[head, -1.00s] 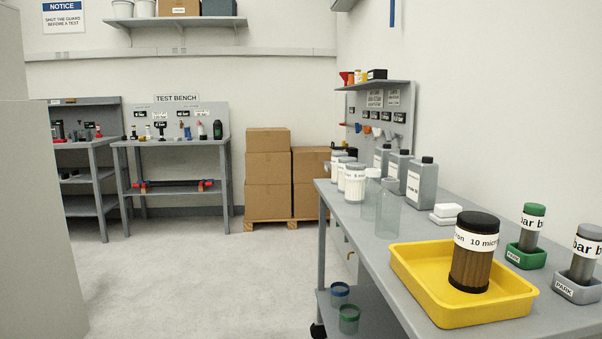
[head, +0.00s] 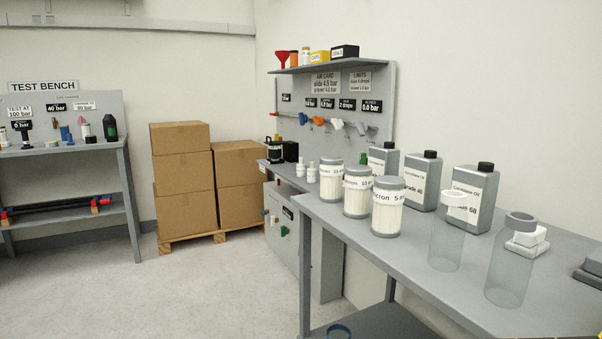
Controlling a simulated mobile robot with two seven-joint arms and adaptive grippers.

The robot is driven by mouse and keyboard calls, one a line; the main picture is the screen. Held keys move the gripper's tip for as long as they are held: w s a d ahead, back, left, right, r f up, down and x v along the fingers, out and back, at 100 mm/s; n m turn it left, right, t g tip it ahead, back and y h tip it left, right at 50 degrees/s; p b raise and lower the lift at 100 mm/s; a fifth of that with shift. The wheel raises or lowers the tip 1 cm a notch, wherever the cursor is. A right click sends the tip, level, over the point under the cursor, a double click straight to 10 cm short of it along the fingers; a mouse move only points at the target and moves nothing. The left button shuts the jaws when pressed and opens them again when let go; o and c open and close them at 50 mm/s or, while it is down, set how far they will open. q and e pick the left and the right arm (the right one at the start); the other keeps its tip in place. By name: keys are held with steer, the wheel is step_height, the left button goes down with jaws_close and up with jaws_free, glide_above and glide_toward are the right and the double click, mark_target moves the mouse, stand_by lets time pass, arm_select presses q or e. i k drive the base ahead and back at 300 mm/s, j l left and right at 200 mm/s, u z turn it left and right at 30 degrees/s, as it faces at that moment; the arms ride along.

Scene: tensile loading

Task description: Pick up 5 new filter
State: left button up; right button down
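Three white pleated filters with grey caps stand upright in a row on the grey workbench (head: 410,247). The nearest filter (head: 388,218) has a label that seems to read "micron 5". Neither of my grippers is in view.
Two clear cylinders (head: 447,240) (head: 509,275) stand to the right of the filters. Grey oil cans (head: 422,187) line the wall side. White pads (head: 527,242) lie further right. Cardboard boxes (head: 183,177) stand on a pallet at left; the floor before them is clear.

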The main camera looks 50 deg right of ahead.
mark_target(389, 191)
steer(key=i, duration=1.75)
steer(key=i+u, duration=0.35)
steer(key=i+l+u, duration=0.15)
steer(key=u, duration=0.2)
steer(key=i+l+u, duration=0.3)
steer(key=i+u, duration=0.1)
steer(key=u, duration=5.55)
